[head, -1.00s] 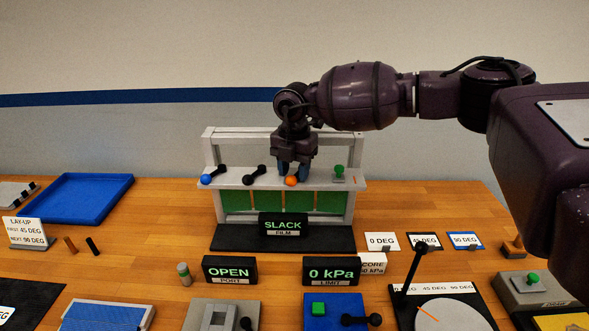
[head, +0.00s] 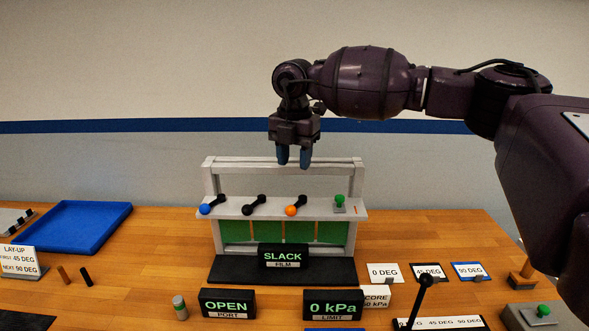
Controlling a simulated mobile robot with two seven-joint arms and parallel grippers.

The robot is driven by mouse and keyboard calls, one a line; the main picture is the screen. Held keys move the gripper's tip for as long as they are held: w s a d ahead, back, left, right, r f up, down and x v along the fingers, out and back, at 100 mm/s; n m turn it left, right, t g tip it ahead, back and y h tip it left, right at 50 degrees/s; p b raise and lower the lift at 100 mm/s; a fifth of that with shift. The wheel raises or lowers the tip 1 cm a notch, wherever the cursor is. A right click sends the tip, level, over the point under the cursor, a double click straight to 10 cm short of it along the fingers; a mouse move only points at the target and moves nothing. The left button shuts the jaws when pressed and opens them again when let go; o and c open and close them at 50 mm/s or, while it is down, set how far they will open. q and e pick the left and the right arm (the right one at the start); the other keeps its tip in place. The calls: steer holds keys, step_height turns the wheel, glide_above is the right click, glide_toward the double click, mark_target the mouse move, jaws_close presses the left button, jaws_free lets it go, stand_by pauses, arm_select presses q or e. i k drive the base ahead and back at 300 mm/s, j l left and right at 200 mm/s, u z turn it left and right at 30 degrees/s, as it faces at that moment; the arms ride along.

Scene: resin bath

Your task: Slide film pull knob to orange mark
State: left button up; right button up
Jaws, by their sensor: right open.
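A green knob (head: 340,199) stands on a small grey base at the right end of the white frame's shelf (head: 325,207); it may be the film pull knob. A thin orange mark (head: 355,209) is on the shelf just right of its base, apart from it. My right gripper (head: 294,162) is open and empty, pointing down above the shelf, left of the green knob and clear of it. A black display (head: 284,257) in front of the frame reads SLACK, FILM. My left gripper is not in view.
Levers with a blue ball (head: 205,209), a black ball (head: 247,209) and an orange ball (head: 290,211) stand along the shelf, left of the green knob. OPEN (head: 228,303) and 0 kPa (head: 334,303) displays stand in front.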

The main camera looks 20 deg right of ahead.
mark_target(339, 207)
steer(key=k+j, duration=0.3)
steer(key=k, duration=0.15)
steer(key=k+j, duration=0.3)
steer(key=k, duration=0.15)
